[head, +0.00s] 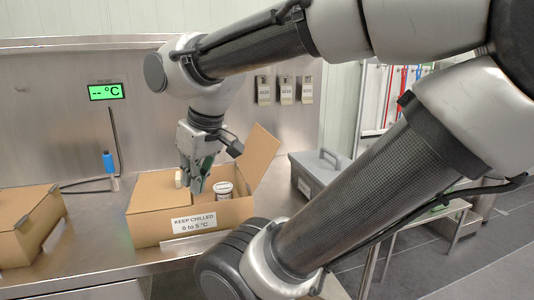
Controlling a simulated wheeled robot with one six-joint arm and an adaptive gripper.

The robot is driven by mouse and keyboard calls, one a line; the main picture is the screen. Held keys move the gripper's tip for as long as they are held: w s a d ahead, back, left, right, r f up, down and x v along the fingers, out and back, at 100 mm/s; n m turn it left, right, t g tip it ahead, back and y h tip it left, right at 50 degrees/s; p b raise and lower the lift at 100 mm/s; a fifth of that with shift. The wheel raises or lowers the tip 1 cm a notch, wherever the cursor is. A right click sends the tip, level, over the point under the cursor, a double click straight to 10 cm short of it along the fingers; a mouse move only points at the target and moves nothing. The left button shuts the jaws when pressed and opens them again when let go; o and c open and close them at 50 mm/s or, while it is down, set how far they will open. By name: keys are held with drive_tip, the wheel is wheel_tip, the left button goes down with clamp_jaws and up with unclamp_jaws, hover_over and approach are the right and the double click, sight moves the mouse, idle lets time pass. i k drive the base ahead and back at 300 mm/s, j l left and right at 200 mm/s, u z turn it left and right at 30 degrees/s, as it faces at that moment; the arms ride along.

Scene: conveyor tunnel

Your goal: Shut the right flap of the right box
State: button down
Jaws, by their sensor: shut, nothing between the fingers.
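The right box (150,231) is a brown carton on the steel counter, with a "KEEP CHILLED" label (194,222) on its front. Its left flap (152,190) lies flat over the left part. Its right flap (258,156) stands up and leans outward to the right, so the right part is open. A white-lidded jar (223,189) shows in that opening. My gripper (195,188) points down over the middle of the box, left of the jar and the raised flap. It is shut and empty. Whether its tips touch the box is unclear.
A second carton (25,227) stands at the left edge. A grey lidded case with a handle (318,172) is close behind the raised flap on the right. A blue-handled item (108,162) stands by the back wall. Bare counter (95,245) separates the cartons.

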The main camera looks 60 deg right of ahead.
sight(261, 148)
drive_tip(key=k+l, duration=0.25)
drive_tip(key=l, duration=0.2)
drive_tip(key=k+l, duration=0.25)
drive_tip(key=l, duration=0.25)
drive_tip(key=k+l+u, duration=0.1)
drive_tip(key=k+l, duration=0.15)
drive_tip(key=l, duration=0.2)
drive_tip(key=k+l, duration=0.3)
drive_tip(key=l, duration=0.15)
drive_tip(key=k+l+u, duration=0.1)
drive_tip(key=k+l, duration=0.15)
drive_tip(key=l, duration=0.2)
drive_tip(key=k+l, duration=0.3)
drive_tip(key=l, duration=0.15)
drive_tip(key=i+j+z, duration=0.25)
drive_tip(key=i+j, duration=0.1)
drive_tip(key=i, duration=0.05)
